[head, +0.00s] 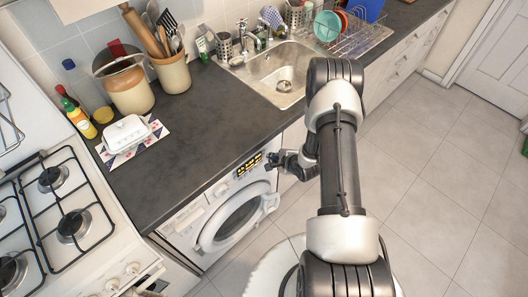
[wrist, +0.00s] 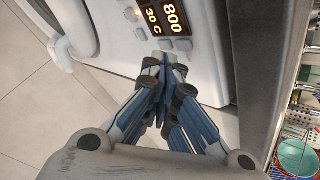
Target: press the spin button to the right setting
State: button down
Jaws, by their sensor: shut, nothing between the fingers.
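The white washing machine (head: 185,228) stands under the dark counter, with its round door (head: 232,222) shut. Its lit display (head: 248,163) is at the top right of the front. In the wrist view the display (wrist: 163,17) reads 800 and 30 C, turned sideways. Small grey buttons (wrist: 184,45) sit beside the display; I cannot tell for sure which is the spin button. My gripper (wrist: 164,62) is shut and empty, its fingertips close to the panel beside the buttons. I cannot tell whether they touch it. In the head view my gripper (head: 272,160) is just right of the display.
The counter (head: 195,130) overhangs just above the panel. A sink (head: 283,75) and a dish rack (head: 345,35) are on it. A gas hob (head: 60,215) is at the left. The tiled floor (head: 440,190) at the right is clear.

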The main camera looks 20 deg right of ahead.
jog(key=shift+s+d+p, duration=0.1)
jog(key=shift+s+d, duration=0.2)
jog(key=shift+s, duration=0.45)
jog(key=shift+s+d+p, duration=0.1)
jog(key=shift+s+d, duration=0.15)
jog(key=shift+s, duration=0.55)
jog(key=shift+s+d+p, duration=0.1)
jog(key=shift+s+d, duration=0.2)
jog(key=shift+s, duration=0.45)
jog(key=w+r+n+g+h+b, duration=0.3)
jog(key=r+n, duration=0.5)
jog(key=r, duration=1.1)
jog(key=s+a+r+n, duration=0.2)
jog(key=s+r, duration=0.1)
jog(key=r, duration=0.4)
jog(key=s+a+r+n, duration=0.2)
jog(key=r+n, duration=0.1)
jog(key=r, duration=0.3)
jog(key=s+a+r+n, duration=0.2)
jog(key=s+a+n, duration=0.1)
jog(key=s, duration=0.4)
jog(key=s+a+r+n+g+y+b, duration=0.1)
jog(key=s+a+r+n, duration=0.2)
jog(key=s+a, duration=0.2)
jog(key=s+a+r+n, duration=0.3)
jog(key=s, duration=0.7)
jog(key=shift+a+r+y+b, duration=0.2)
jog(key=shift+a+y+b, duration=0.2)
